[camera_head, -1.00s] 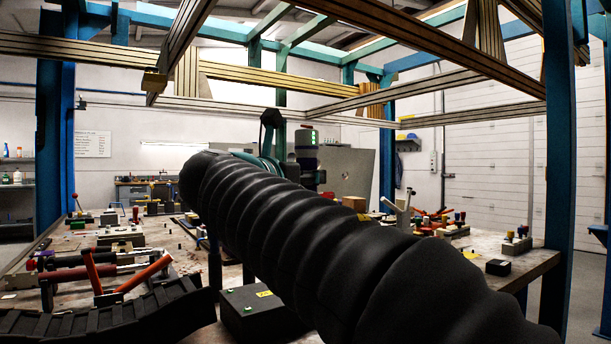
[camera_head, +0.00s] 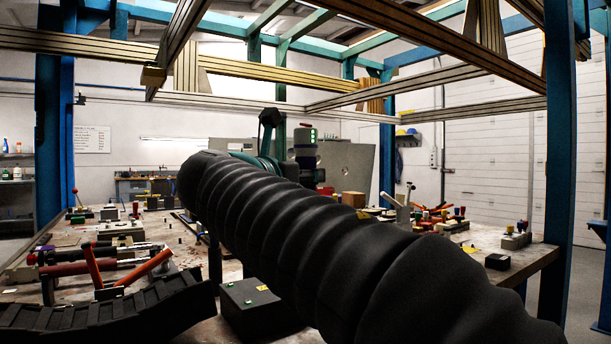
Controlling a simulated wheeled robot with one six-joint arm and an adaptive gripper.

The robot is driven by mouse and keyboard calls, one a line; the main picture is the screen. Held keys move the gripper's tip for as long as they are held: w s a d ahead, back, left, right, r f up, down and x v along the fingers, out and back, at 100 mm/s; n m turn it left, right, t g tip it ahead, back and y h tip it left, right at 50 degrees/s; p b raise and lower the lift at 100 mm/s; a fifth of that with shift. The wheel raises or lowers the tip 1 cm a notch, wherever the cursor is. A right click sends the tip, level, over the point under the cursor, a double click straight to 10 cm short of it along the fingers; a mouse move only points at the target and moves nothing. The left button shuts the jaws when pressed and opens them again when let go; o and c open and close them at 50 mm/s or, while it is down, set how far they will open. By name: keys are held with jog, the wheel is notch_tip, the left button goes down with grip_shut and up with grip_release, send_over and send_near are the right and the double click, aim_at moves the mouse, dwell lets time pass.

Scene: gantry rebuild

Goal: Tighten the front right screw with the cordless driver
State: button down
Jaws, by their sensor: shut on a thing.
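My arm in its black ribbed sleeve fills the middle and lower right of the head view and hides much of the bench. A dark and grey unit with green lights (camera_head: 306,147) and a teal part show just past the sleeve's far end. I cannot tell whether this unit is the cordless driver or part of my wrist. My gripper's fingers do not show; the sleeve hides that area. I cannot make out the front right screw.
The workbench (camera_head: 540,255) carries red and orange handled tools (camera_head: 93,265) at left, a dark box (camera_head: 245,300) with green buttons, a cardboard box (camera_head: 353,199) and several small fixtures at right. Blue posts (camera_head: 560,170) and pale gantry beams (camera_head: 270,71) stand around and above it.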

jog(key=shift+f, duration=0.1)
jog(key=shift+f+b, duration=0.7)
jog(key=shift+f, duration=0.65)
jog(key=shift+f+b, duration=0.7)
jog(key=shift+f, duration=0.65)
dwell(1.5)
jog(key=shift+r+p, duration=0.1)
jog(key=shift+p, duration=0.7)
dwell(1.6)
jog(key=shift+r+p, duration=1.45)
jog(key=shift+r, duration=0.25)
